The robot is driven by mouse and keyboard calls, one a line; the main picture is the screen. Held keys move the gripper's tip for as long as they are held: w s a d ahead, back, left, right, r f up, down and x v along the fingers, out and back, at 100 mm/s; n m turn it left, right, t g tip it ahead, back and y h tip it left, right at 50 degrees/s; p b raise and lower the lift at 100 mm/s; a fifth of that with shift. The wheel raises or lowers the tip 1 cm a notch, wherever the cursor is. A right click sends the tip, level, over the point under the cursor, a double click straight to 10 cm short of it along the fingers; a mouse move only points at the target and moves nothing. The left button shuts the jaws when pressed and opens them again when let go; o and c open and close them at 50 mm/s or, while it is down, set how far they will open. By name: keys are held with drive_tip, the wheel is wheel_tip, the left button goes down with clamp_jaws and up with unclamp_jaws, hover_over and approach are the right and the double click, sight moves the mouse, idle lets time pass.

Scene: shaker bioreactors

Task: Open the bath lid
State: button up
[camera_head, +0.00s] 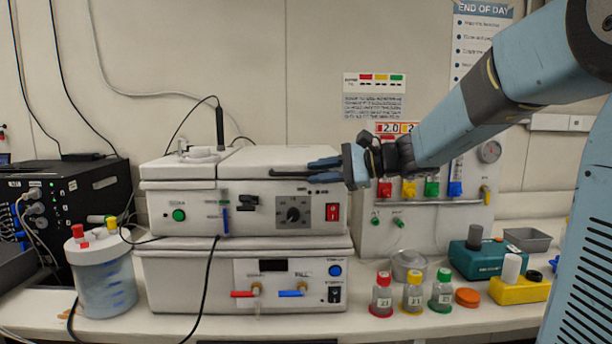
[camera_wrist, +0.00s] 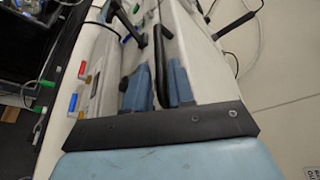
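The bath is the upper white unit (camera_head: 262,217), with its white lid (camera_head: 262,158) lying flat and closed on top. A black bar handle (camera_head: 290,173) runs along the lid's front edge; it also shows in the wrist view (camera_wrist: 159,60). My gripper (camera_head: 323,170) reaches in from the right at the handle's right end. In the wrist view my gripper (camera_wrist: 160,85) has its two blue fingers on either side of the handle. The fingers stand apart with the handle between them; a firm grip is not visible. The fingertips' exact contact is hard to make out.
A probe stand (camera_head: 200,153) with a cable is on the unit's left top. A lower white unit (camera_head: 245,282) supports the bath. A capped jar (camera_head: 104,275) stands at left. Several small bottles (camera_head: 412,293) stand front right. The wall above the lid is clear.

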sight(313, 174)
drive_tip(key=shift+x, duration=1.85)
clamp_jaws()
